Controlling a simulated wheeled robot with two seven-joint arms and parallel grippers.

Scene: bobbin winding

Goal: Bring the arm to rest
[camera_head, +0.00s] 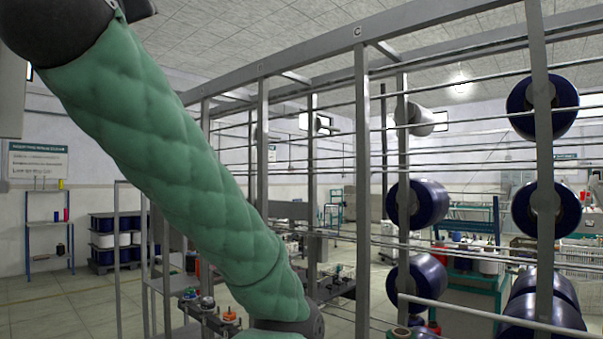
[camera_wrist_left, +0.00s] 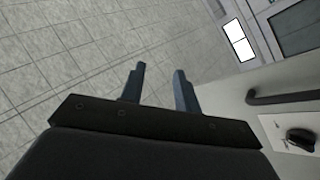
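My left arm (camera_head: 185,165), in a green quilted sleeve, crosses the head view from the upper left down to the bottom middle. Its gripper is out of the head view. In the left wrist view my left gripper (camera_wrist_left: 159,85) shows two dark blue-grey fingers standing apart, with nothing between them. Tiled floor lies beyond the fingers. My right arm and right gripper are in neither view.
A grey metal rack (camera_head: 363,180) with several dark blue bobbins (camera_head: 418,203) stands close on the right. A pale surface with a dark handle (camera_wrist_left: 290,97) is right of the left gripper.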

